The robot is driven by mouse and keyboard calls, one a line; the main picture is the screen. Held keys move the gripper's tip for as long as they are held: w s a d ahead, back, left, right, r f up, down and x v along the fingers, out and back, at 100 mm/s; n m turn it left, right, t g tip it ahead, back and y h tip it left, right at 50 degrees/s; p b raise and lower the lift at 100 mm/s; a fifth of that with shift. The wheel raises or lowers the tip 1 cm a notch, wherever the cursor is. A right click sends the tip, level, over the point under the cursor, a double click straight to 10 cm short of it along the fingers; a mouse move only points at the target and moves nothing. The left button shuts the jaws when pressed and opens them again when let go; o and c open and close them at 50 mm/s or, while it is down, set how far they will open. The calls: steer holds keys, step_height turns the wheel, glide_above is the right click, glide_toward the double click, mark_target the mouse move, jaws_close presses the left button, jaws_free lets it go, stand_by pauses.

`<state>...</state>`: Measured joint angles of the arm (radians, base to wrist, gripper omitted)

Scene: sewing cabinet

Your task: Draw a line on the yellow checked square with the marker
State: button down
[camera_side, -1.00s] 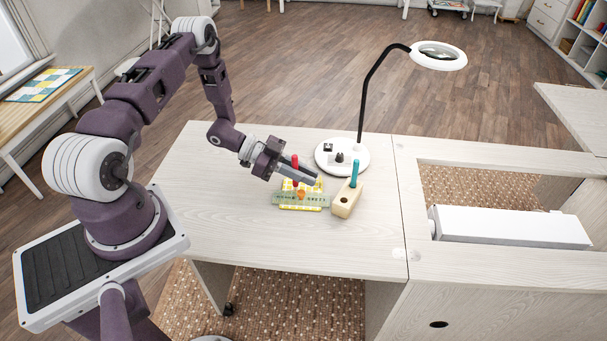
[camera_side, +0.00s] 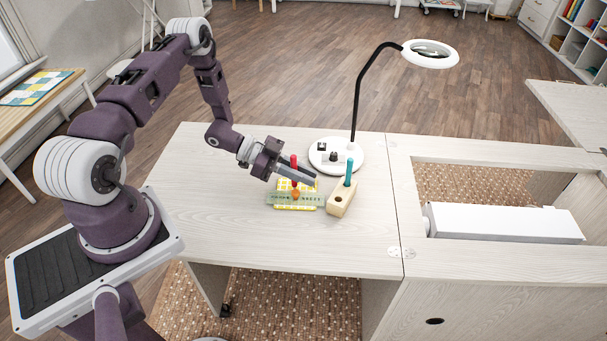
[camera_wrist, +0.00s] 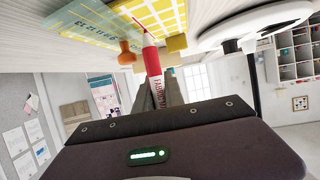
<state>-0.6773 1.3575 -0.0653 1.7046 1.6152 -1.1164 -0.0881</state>
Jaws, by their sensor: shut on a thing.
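My gripper (camera_side: 296,174) is shut on the red and white marker (camera_side: 294,162), which is held nearly upright over the yellow checked square (camera_side: 299,206). In the wrist view the marker (camera_wrist: 152,55) points its thin red tip at the yellow and white checks (camera_wrist: 160,12). I cannot tell whether the tip touches the cloth. A translucent green ruler (camera_side: 311,199) lies across the square, and it also shows in the wrist view (camera_wrist: 85,20). An orange knob (camera_wrist: 126,54) stands on the ruler, close beside the marker. My fingers hide part of the square in the side view.
A wooden block (camera_side: 341,202) holding a teal marker (camera_side: 349,172) stands just right of the square. A lamp with a round white base (camera_side: 338,166) stands behind it. The left and front of the table (camera_side: 215,210) are clear.

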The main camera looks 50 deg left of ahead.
steer(key=shift+w+d, duration=1.35)
steer(key=shift+w, duration=0.1)
stand_by(1.8)
steer(key=shift+r, duration=0.35)
stand_by(0.6)
steer(key=shift+r, duration=2.2)
